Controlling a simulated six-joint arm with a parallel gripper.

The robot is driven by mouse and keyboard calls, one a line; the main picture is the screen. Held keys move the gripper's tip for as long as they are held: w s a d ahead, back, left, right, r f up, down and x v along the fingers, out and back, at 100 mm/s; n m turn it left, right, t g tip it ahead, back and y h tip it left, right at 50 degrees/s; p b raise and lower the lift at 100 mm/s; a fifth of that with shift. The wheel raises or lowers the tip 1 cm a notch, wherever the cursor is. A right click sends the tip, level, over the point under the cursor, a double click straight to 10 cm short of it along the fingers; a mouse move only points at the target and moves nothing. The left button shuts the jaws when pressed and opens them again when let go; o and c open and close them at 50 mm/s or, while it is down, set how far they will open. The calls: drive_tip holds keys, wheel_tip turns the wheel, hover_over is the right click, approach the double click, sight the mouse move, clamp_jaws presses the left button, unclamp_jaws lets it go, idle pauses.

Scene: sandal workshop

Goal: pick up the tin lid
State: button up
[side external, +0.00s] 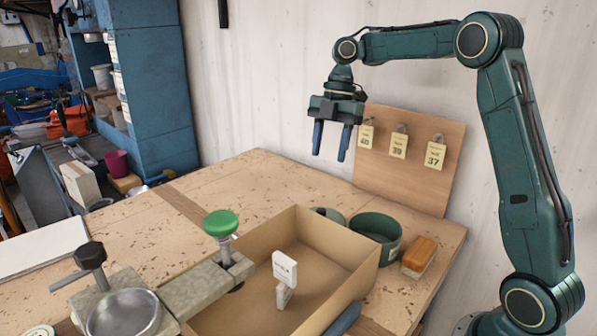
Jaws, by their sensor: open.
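A dark green round tin (376,238), open at the top, stands on the bench behind the cardboard box's right side. A low green round piece (329,213) lies just left of it, partly hidden by the box edge; it looks like the tin lid, but I cannot be sure. My gripper (330,154) is open and empty, fingers pointing down. It hangs well above the bench, in front of the wall and left of the tag board, above the green pieces in the picture.
An open cardboard box (340,291) holds a white block (285,273). A clamp with a green knob (221,223) and a shallow metal dish (124,314) stand left. An orange-topped brush (419,256) lies right of the tin. A tag board (413,180) leans on the wall.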

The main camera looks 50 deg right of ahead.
drive_tip(key=shift+w+d+f+n, duration=0.2)
drive_tip(key=shift+d+f+n, duration=0.1)
drive_tip(key=shift+d+f, duration=0.15)
drive_tip(key=shift+a+f, duration=0.1)
drive_tip(key=shift+f, duration=0.05)
hover_over(321, 210)
drive_tip(key=d, duration=0.2)
drive_tip(key=shift+w+d+f+x, duration=0.15)
drive_tip(key=shift+d+x, duration=0.1)
drive_tip(key=shift+x, duration=1.05)
drive_tip(key=shift+w+d+x, duration=0.1)
drive_tip(key=shift+d+x, duration=0.2)
drive_tip(key=shift+x, duration=0.95)
drive_tip(key=shift+w+d+f+x, duration=0.15)
drive_tip(key=shift+d+x, duration=0.1)
drive_tip(key=shift+x, duration=1.05)
drive_tip(key=shift+x, duration=2.55)
drive_tip(key=shift+s+d, duration=0.1)
drive_tip(key=shift+s, duration=0.05)
